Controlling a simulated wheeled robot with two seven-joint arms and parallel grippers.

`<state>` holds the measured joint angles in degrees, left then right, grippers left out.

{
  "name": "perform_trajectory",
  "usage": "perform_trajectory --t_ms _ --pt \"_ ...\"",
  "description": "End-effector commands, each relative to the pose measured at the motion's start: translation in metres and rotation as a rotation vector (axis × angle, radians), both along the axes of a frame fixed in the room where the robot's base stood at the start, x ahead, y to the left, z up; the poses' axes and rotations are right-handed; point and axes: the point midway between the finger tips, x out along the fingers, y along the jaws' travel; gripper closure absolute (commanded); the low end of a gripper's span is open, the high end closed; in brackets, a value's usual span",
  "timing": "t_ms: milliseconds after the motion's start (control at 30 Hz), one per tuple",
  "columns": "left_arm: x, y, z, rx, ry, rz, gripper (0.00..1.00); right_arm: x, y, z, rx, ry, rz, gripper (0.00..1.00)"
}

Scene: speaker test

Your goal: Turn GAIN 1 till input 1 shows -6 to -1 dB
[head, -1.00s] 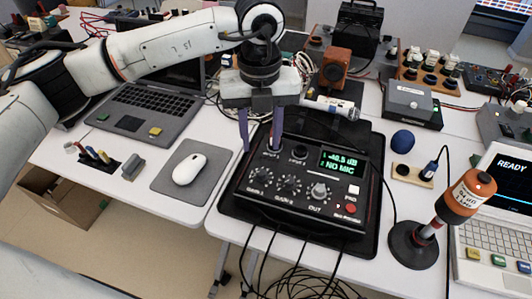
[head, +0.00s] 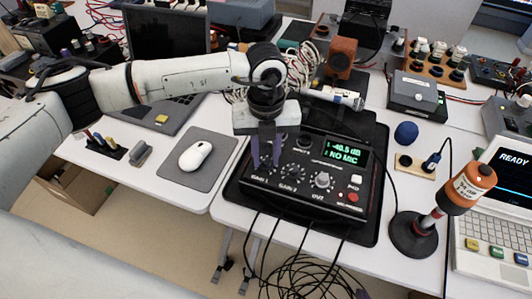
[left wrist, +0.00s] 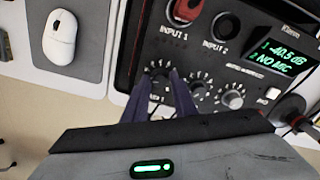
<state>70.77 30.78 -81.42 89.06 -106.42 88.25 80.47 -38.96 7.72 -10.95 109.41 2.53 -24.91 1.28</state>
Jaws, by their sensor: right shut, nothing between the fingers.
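The black mixer box (head: 315,212) has its GAIN 1 knob (left wrist: 160,76) at the left, beside the GAIN 2 knob (left wrist: 194,92). Its display (head: 343,154) reads about -40.5 dB and NO MIC in green; the left wrist view shows it too (left wrist: 270,52). My left gripper (head: 266,164) points down over GAIN 1. Its purple fingers (left wrist: 161,86) are apart, one on each side of the knob; I cannot tell whether they touch it.
A microphone (head: 335,97) lies behind the mixer. An orange-topped stand (head: 414,235) is to the right, before a white computer (head: 490,235). A mouse (head: 195,156) lies on a grey pad to the left. Cables hang off the front table edge.

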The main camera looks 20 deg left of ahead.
Motion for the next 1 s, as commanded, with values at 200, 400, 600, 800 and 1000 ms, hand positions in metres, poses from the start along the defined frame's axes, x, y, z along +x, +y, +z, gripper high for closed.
perform_trajectory --t_ms 200,400,600,800,1000 --pt "0.000 0.000 0.000 0.000 0.000 -0.001 1.00 -0.001 0.000 -0.001 0.000 0.002 0.000 1.00" --pt "0.000 0.000 0.000 0.000 0.000 -0.021 1.00 -0.003 0.000 -0.004 -0.001 0.006 0.000 1.00" --pt "0.000 0.000 -0.002 0.000 0.000 -0.107 1.00 -0.004 0.000 -0.014 -0.001 0.008 0.000 1.00" --pt "0.000 0.000 -0.003 0.000 0.000 -0.262 1.00 -0.004 0.000 -0.029 -0.001 0.009 0.000 1.00" --pt "0.000 0.000 -0.003 0.000 -0.001 -0.451 1.00 -0.004 0.001 -0.043 -0.006 0.015 0.007 1.00"
